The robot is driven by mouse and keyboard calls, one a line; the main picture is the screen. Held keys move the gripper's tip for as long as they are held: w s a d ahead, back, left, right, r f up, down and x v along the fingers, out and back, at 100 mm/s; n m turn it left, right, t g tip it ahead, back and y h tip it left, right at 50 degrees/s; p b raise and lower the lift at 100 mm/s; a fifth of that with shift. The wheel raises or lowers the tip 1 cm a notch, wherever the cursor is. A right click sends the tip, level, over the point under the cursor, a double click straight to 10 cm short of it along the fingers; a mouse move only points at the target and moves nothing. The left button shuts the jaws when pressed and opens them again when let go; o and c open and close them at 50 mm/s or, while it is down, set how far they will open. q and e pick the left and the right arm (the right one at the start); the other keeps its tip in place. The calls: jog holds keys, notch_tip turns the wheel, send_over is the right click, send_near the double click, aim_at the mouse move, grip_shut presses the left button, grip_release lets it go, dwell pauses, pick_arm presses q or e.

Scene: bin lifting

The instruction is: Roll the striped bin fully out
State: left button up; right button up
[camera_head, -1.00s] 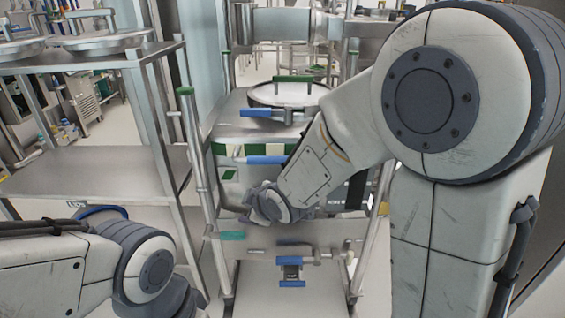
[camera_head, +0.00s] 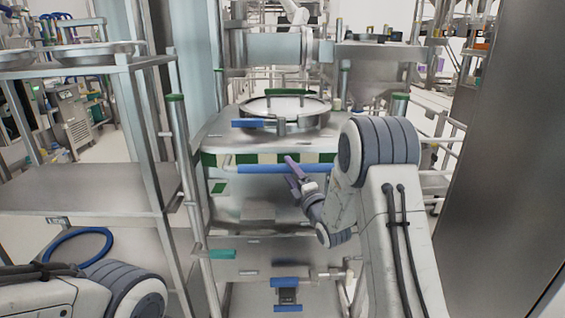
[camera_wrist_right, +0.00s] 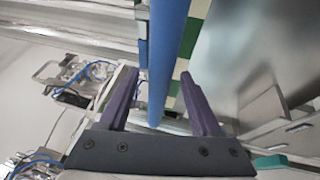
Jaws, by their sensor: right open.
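The striped bin is a steel unit with a green-and-white checked band (camera_head: 265,158) across its front, in the middle of the head view. A blue handle bar (camera_head: 255,169) runs level along this band. My right gripper (camera_head: 291,174) is open at the right part of the bar, one purple finger at its upper side and one below. In the right wrist view the blue bar (camera_wrist_right: 167,60) passes between the two open fingers (camera_wrist_right: 160,88). I cannot tell whether they touch it. My left arm shows at lower left, but its gripper is out of view.
A steel shelf rack (camera_head: 80,190) stands close on the bin's left. A round lid (camera_head: 285,107) with a green handle sits on the bin's top. A lower blue handle (camera_head: 288,283) is below. A large steel panel (camera_head: 500,180) stands at the right.

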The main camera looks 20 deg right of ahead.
aim_at(283, 162)
jog(key=x, duration=0.5)
grip_shut()
dwell(1.4)
